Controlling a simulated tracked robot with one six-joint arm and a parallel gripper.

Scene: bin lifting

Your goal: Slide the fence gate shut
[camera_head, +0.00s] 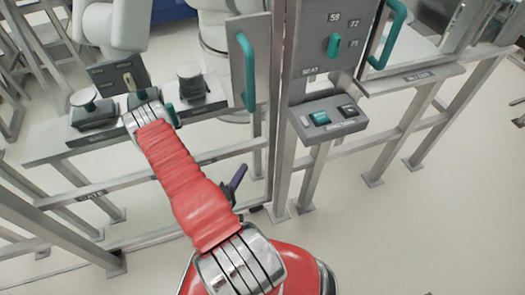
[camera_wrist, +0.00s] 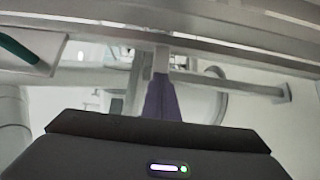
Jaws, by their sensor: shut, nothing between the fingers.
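A grey metal fence frame runs across the head view. An upright panel with a teal handle (camera_head: 246,72) stands left of the control post and looks like the gate's edge (camera_head: 262,95). I cannot tell how far the gate stands open. My red arm reaches forward from the bottom. My gripper (camera_head: 239,177) shows as small purple fingers right of the arm, below the teal handle and apart from it. In the wrist view the purple fingers (camera_wrist: 162,98) are together and empty, just below a grey rail (camera_wrist: 170,45). A teal bar (camera_wrist: 18,48) shows at the left there.
A control post (camera_head: 330,60) with a teal knob and a button box (camera_head: 328,118) stands right of the handle. Another teal handle (camera_head: 388,35) is farther right. A bench with small devices (camera_head: 92,108) stands behind the fence at left. The floor at right is clear.

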